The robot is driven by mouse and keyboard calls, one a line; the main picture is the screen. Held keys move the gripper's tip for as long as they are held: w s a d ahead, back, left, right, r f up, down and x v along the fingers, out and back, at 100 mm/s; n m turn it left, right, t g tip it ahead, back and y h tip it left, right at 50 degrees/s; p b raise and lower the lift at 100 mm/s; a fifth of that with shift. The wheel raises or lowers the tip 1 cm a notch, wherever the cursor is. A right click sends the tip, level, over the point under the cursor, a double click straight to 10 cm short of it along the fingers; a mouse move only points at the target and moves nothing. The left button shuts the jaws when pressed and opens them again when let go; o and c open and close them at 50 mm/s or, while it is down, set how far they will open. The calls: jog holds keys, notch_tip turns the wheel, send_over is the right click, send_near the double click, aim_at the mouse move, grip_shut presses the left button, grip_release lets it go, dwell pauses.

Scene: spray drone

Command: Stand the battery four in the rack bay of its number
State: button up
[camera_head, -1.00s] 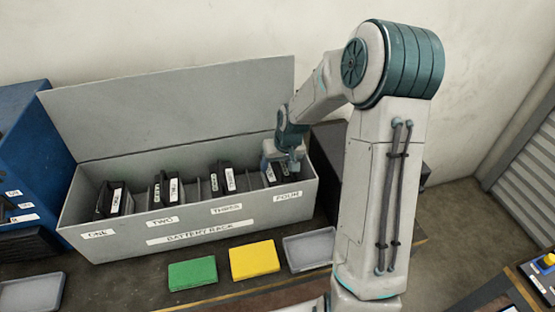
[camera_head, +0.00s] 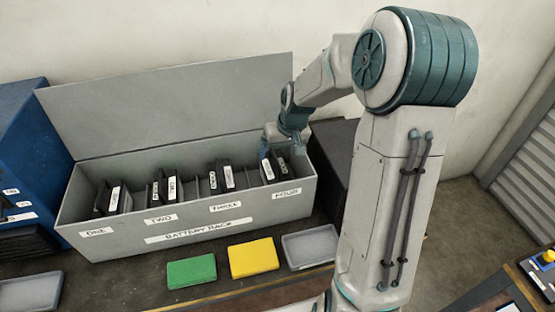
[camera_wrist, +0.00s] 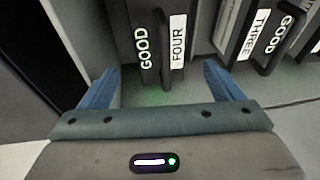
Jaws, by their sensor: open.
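The battery rack (camera_head: 200,239) is a long grey open box with its lid up and bays labelled ONE, TWO, THREE and FOUR. Battery four (camera_head: 267,172) is a black block standing upright in the bay above the FOUR label (camera_head: 286,193). In the wrist view it (camera_wrist: 159,50) shows white GOOD and FOUR labels. My gripper (camera_head: 284,140) is above that bay. In the wrist view its blue fingers (camera_wrist: 158,85) are spread apart, with battery four ahead between them and apart from both. The battery's lower part is hidden in the rack.
Other black batteries stand in bays one (camera_head: 108,197), two (camera_head: 165,187) and three (camera_head: 222,175). A green block (camera_head: 191,271), a yellow block (camera_head: 253,257) and a grey tray (camera_head: 310,248) lie in front of the rack. A dark box (camera_head: 338,165) stands right of it.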

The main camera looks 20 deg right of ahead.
jog(key=a+v, duration=0.1)
jog(key=v, duration=0.5)
jog(key=s+a+r, duration=0.1)
jog(key=s+r, duration=0.1)
jog(key=s, duration=0.9)
jog(key=s+a+r+h, duration=0.1)
jog(key=s+r, duration=0.2)
jog(key=s, duration=0.9)
jog(key=shift+s+r+t+h, duration=0.25)
jog(key=shift+t+h, duration=0.05)
